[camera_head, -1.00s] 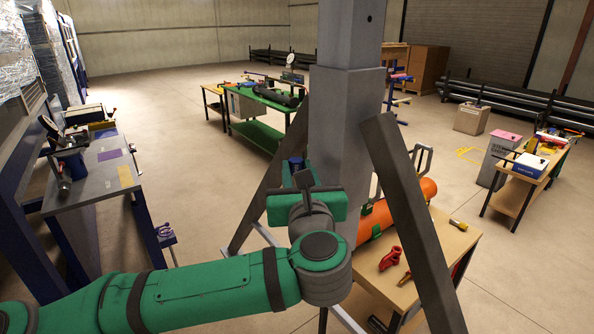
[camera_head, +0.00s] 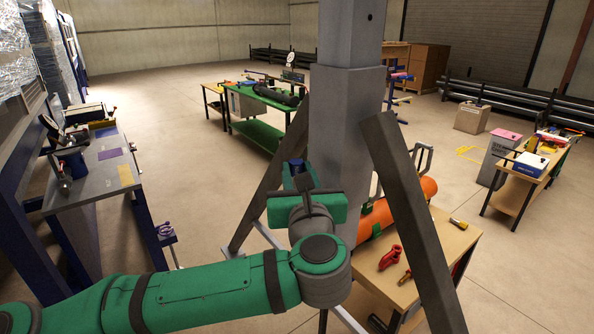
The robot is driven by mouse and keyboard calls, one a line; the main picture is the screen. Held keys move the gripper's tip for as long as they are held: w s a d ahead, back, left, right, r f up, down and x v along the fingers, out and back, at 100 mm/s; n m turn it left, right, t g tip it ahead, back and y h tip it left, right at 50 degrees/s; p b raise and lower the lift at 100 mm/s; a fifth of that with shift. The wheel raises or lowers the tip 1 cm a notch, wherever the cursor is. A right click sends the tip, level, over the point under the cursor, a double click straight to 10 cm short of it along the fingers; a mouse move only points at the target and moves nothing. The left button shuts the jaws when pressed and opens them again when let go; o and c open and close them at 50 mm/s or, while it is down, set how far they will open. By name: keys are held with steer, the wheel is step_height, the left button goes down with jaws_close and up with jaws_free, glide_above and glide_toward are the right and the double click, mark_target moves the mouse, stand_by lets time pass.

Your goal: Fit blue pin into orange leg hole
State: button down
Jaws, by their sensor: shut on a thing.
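My green gripper (camera_head: 297,172) is in front of the grey post at the picture's middle, seen from behind. A small dark blue piece (camera_head: 296,163), which looks like the blue pin, shows at its far end, and the gripper is shut on it. The fingertips and most of the pin are hidden behind my green wrist. I cannot make out an orange leg with a hole. The only large orange thing nearby is a pipe (camera_head: 429,187) lying on the wooden bench behind the post, partly hidden by it.
A thick grey post (camera_head: 345,100) with slanted braces (camera_head: 410,210) stands right beside my wrist. The wooden bench (camera_head: 440,240) behind it carries a red tool (camera_head: 390,257). A green table (camera_head: 257,130) stands farther back, a grey workbench (camera_head: 105,180) at left. Open floor lies between.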

steer(key=shift+f, duration=2.55)
steer(key=c, duration=1.3)
jaws_free()
steer(key=shift+c, duration=0.2)
steer(key=s, duration=0.5)
steer(key=shift+d, duration=0.3)
steer(key=shift+r, duration=0.1)
